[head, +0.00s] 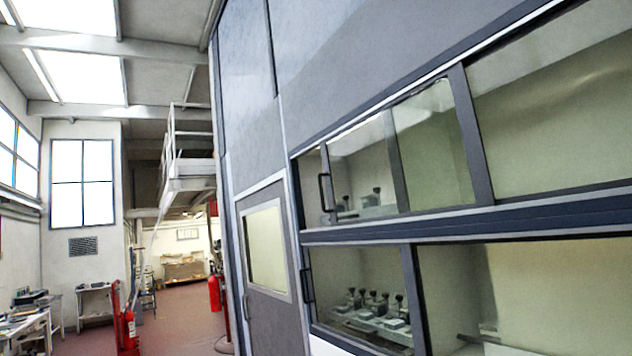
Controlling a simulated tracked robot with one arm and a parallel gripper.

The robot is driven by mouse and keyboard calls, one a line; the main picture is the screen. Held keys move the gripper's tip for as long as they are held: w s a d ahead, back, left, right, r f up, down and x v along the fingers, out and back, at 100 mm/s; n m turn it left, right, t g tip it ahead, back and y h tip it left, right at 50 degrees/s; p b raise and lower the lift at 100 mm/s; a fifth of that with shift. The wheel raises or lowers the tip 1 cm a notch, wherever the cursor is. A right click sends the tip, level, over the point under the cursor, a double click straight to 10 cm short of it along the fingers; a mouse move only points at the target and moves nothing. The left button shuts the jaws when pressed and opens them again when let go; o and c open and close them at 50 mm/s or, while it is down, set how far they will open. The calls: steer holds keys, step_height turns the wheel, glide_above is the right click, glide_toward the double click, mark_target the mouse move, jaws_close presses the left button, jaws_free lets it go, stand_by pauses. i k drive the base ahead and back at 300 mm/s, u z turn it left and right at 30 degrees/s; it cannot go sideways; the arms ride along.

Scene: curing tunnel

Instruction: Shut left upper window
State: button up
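The upper window row is in the head view, on the right side of the grey booth wall. The left upper window (355,150) is a dark-framed glass pane with a dark upright handle (325,192) near its left edge. A narrow gap (309,185) shows between this edge and the left jamb, so the pane appears slid partly to the right. A dark upright (395,160) and a wider one (471,135) stand farther right; the pane seems to overlap the one beside it. My gripper is not in view.
Below, the lower left window (355,275) has its handle (308,287) close to the left jamb. Small devices on trays (370,318) show behind the glass. A door (265,260) is left of the windows. Fire extinguishers (214,293) stand along the open red-brown floor (178,330).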

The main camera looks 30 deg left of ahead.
mark_target(481, 179)
steer(key=u, duration=1.25)
steer(key=i, duration=1.25)
steer(key=u, duration=0.5)
steer(key=i, duration=1.25)
steer(key=z, duration=0.65)
steer(key=i, duration=0.35)
steer(key=z, duration=0.3)
